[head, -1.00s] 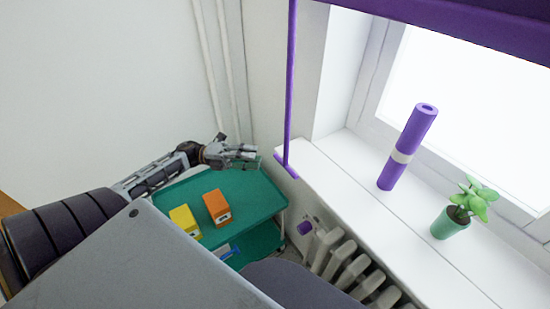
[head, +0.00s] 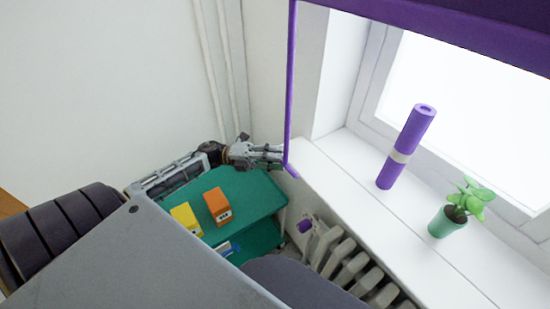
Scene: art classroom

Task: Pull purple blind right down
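The purple blind (head: 470,22) is across the top of the window at the upper right. A thin purple rod (head: 291,85) hangs at the window's left side and ends in a short purple crossbar (head: 292,172). My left gripper (head: 282,155) reaches in from the left at the rod's lower end, just above the crossbar. Its fingertips overlap the rod and hide part of the crossbar. I cannot tell whether the fingers are closed around the rod. My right gripper is not in view.
A green cart (head: 255,192) with a yellow box (head: 186,219) and an orange box (head: 217,206) stands below my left gripper. A purple roll (head: 409,145) and a potted plant (head: 447,221) stand on the windowsill (head: 370,200). A radiator (head: 345,258) is below it.

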